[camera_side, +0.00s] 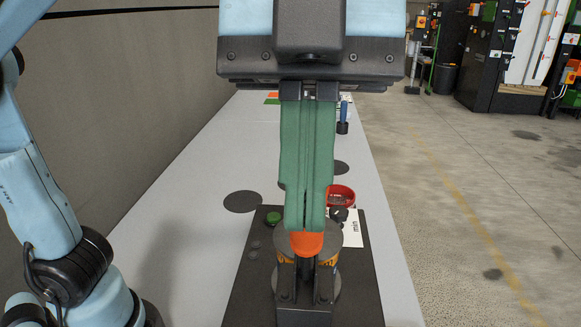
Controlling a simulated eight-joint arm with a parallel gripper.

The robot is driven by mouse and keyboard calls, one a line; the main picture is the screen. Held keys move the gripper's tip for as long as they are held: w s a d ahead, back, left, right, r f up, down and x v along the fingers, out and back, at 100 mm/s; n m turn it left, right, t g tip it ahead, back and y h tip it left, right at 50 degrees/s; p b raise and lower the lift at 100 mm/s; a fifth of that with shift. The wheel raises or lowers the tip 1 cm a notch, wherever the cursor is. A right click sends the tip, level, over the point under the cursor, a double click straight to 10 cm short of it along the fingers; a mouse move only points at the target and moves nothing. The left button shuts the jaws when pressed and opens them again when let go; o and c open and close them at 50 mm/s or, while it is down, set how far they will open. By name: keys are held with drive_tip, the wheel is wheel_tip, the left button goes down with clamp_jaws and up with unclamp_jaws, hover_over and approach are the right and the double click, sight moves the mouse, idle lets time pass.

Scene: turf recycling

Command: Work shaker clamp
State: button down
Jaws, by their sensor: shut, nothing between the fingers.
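My gripper (306,222) points straight down with its two green fingers together and nothing between them. The shaker (243,297) has a dark base plate on the bench, with a grey round part (333,238) partly hidden behind the fingers. An orange rounded piece (307,243), likely the clamp's handle end, is right at the fingertips. I cannot tell whether they touch. Below it stand the dark upright brackets (287,283) of the clamp, with more orange showing around them. A green button (273,218) and a dark knob (339,213) sit on the base plate.
A red bowl (341,195) stands just behind the shaker, next to a white label card (352,236). A blue-handled tool (344,115) stands farther back. Dark round discs (243,201) lie on the grey bench (190,200). A wall runs along the left.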

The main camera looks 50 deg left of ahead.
drive_tip(key=shift+w+a+f+t+y, duration=0.5)
drive_tip(key=shift+w+a+f, duration=0.15)
drive_tip(key=shift+w+a, duration=2.1)
drive_tip(key=shift+s+d+r, duration=0.4)
drive_tip(key=shift+r, duration=0.3)
drive_tip(key=shift+s+d+r, duration=0.35)
drive_tip(key=shift+d+r, duration=0.1)
drive_tip(key=shift+r, duration=0.25)
drive_tip(key=shift+s+d+r, duration=0.4)
drive_tip(key=shift+r, duration=0.3)
drive_tip(key=w+a+f+n+t+h, duration=0.1)
drive_tip(key=w+a+f+n+t, duration=0.25)
drive_tip(key=w+n, duration=0.35)
drive_tip(key=w+a+f+n+t+h, duration=0.1)
drive_tip(key=w+a+f+n+t, duration=0.1)
drive_tip(key=w+f+n+t, duration=0.3)
drive_tip(key=s+a+f+n+t+y, duration=0.1)
drive_tip(key=a+f+n+y, duration=0.3)
drive_tip(key=a+f+n, duration=1.1)
wheel_tip(320, 180, down, 3)
drive_tip(key=s+a, duration=0.1)
drive_tip(key=a, duration=0.2)
drive_tip(key=shift+s, duration=0.15)
drive_tip(key=shift+d+r, duration=0.1)
drive_tip(key=shift+r, duration=0.05)
